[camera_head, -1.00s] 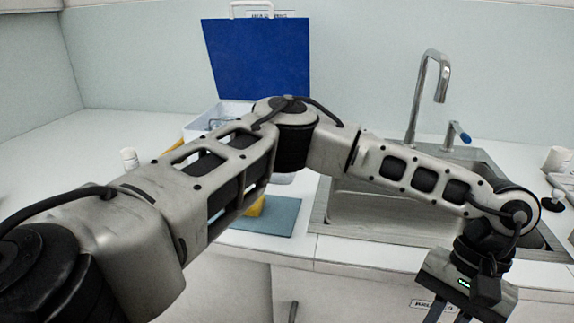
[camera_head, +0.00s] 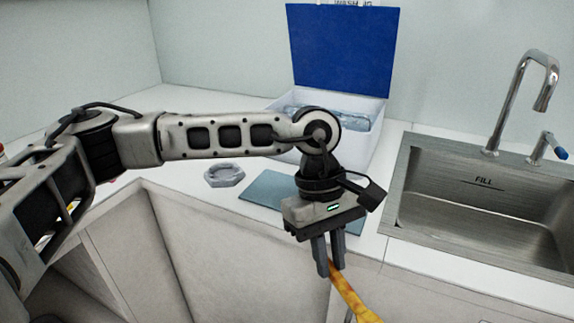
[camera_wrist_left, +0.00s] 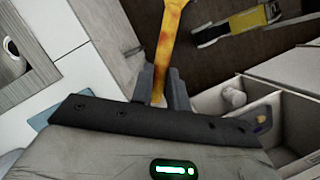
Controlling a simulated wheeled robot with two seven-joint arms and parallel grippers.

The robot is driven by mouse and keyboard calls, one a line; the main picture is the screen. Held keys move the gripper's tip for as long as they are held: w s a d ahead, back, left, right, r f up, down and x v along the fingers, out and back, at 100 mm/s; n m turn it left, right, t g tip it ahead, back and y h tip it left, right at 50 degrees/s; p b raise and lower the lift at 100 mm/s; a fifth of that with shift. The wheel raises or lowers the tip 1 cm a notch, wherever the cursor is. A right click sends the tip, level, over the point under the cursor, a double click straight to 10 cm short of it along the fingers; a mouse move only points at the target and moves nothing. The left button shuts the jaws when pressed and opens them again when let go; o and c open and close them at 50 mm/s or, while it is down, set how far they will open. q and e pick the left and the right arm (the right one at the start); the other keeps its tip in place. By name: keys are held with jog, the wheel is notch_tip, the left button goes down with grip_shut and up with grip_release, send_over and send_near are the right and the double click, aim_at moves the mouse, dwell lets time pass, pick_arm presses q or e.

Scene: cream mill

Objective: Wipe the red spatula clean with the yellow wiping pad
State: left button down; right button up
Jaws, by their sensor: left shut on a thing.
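My left gripper (camera_head: 328,274) is in front of the counter's front edge, pointing down. It is shut on a long, slim, yellow-orange piece with reddish blotches (camera_head: 352,299), which looks like the spatula. The held piece (camera_wrist_left: 172,40) also shows in the left wrist view, between the fingers (camera_wrist_left: 160,88), running away from them and out of the top edge. Its far end is cut off in both views. I cannot make out the yellow wiping pad; my gripper and wrist cover part of the blue-grey mat (camera_head: 268,190). My right gripper is out of view.
A white box (camera_head: 372,140) with a raised blue lid (camera_head: 343,48) stands behind my wrist. A grey hexagonal ring (camera_head: 223,174) lies left of the mat. A steel sink (camera_head: 480,210) with a tap (camera_head: 515,95) is at right. An open drawer-like compartment (camera_wrist_left: 290,125) shows in the wrist view.

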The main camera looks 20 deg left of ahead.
pick_arm(q)
jog(key=w+a+r+n+t+y+p, duration=0.15)
jog(key=a+r+n, duration=0.35)
jog(key=n, duration=0.8)
jog(key=w+a+r+n+t+y, duration=0.25)
jog(key=r+n, duration=0.35)
jog(key=n, duration=0.6)
jog(key=shift+n+h, duration=0.3)
jog(key=shift+h, duration=0.2)
jog(key=f, duration=0.1)
jog(key=f+b, duration=0.1)
jog(key=f, duration=0.1)
jog(key=f+b, duration=0.1)
jog(key=shift+s+d+f, duration=0.15)
jog(key=shift+s+f, duration=0.15)
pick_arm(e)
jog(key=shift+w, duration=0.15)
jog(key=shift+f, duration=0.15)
pick_arm(q)
jog(key=shift+f+b, duration=0.45)
jog(key=shift+b, duration=0.45)
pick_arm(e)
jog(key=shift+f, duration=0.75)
pick_arm(q)
jog(key=shift+s, duration=0.15)
jog(key=shift+s+b, duration=0.3)
jog(key=shift+s, duration=0.35)
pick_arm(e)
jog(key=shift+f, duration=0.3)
